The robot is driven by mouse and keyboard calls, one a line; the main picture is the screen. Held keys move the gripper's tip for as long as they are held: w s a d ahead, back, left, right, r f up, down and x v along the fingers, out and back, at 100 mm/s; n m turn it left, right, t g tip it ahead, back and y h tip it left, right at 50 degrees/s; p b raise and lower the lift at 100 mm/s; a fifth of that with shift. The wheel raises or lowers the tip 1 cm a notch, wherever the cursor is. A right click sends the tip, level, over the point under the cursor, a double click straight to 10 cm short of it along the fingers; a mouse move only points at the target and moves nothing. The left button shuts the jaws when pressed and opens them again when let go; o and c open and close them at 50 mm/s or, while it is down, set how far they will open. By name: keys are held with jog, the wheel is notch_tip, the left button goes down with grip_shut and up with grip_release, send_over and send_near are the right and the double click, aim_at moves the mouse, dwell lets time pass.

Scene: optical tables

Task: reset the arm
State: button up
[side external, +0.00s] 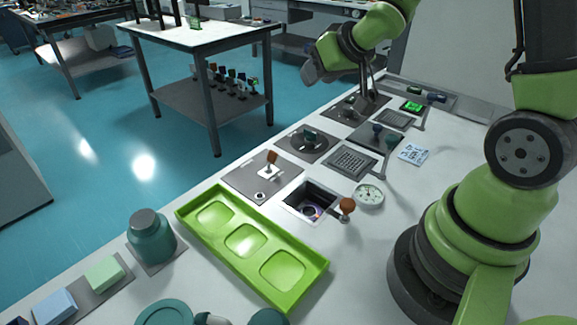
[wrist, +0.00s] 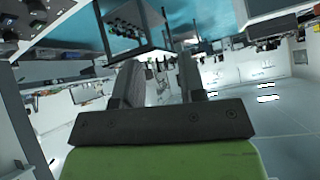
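My gripper (wrist: 160,80) shows in the wrist view with its two dark fingers apart and nothing between them. The fingers cannot be made out clearly there.
A green three-pocket tray (side external: 262,219), a teal jar (side external: 150,238) and blue and green blocks (side external: 104,273) lie in front. A second table (side external: 200,38) stands behind, across blue floor.

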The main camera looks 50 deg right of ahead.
jog(key=s+a+r+g+y, duration=0.1)
jog(key=s+a+r, duration=0.4)
jog(key=s, duration=0.4)
jog(key=s+a+r+y, duration=0.2)
jog(key=s+a+r, duration=0.3)
jog(key=s+a, duration=0.2)
jog(key=s, duration=0.2)
jog(key=shift+s+r+m+g, duration=0.3)
jog(key=shift+r+g, duration=0.05)
jog(key=shift+g, duration=0.05)
